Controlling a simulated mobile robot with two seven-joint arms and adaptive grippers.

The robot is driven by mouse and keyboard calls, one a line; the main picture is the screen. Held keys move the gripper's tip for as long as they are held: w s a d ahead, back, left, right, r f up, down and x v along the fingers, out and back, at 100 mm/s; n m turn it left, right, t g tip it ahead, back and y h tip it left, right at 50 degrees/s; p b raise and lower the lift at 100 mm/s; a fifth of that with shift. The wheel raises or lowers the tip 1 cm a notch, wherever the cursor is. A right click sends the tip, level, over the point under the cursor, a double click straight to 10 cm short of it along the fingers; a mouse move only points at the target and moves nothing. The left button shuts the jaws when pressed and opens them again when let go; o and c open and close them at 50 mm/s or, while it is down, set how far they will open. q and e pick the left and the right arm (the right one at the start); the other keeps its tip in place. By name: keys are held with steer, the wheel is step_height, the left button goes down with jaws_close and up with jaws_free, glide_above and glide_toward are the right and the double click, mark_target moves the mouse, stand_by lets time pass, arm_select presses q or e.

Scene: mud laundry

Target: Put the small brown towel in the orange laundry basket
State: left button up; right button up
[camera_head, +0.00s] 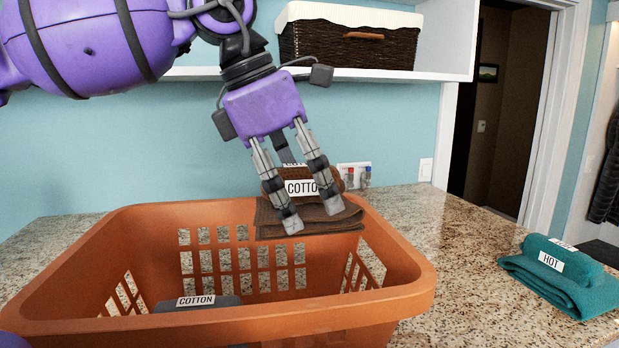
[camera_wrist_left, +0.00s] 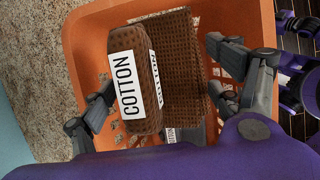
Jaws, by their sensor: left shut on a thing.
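The small brown towel (camera_head: 334,220) is a folded, waffle-textured cloth with a white "COTTON" label. It is held above the basket, over its far side in the head view. My left gripper (camera_head: 312,217) points down and is shut on it. In the left wrist view, the towel (camera_wrist_left: 181,90) is between the fingers of the left gripper (camera_wrist_left: 165,90), with the basket behind it. The orange laundry basket (camera_head: 240,325) stands on the counter, its slotted walls showing. It also shows in the left wrist view (camera_wrist_left: 84,50).
A dark grey item (camera_head: 215,303) labelled "COTTON" lies inside the basket. A teal towel (camera_head: 565,290) labelled "HOT" lies on the granite counter (camera_head: 455,245) at the right. A shelf with a wicker basket (camera_head: 345,45) is above, close to my left arm.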

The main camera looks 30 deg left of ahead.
mark_target(270, 204)
arm_select(q)
step_height(270, 204, down, 10)
steer(key=shift+f, duration=0.2)
stand_by(0.3)
steer(key=o, duration=1.8)
steer(key=shift+c, duration=0.2)
steer(key=v, duration=1.1)
steer(key=shift+r, duration=0.4)
step_height(270, 204, up, 12)
steer(key=shift+s, duration=0.15)
steer(key=shift+a, duration=0.1)
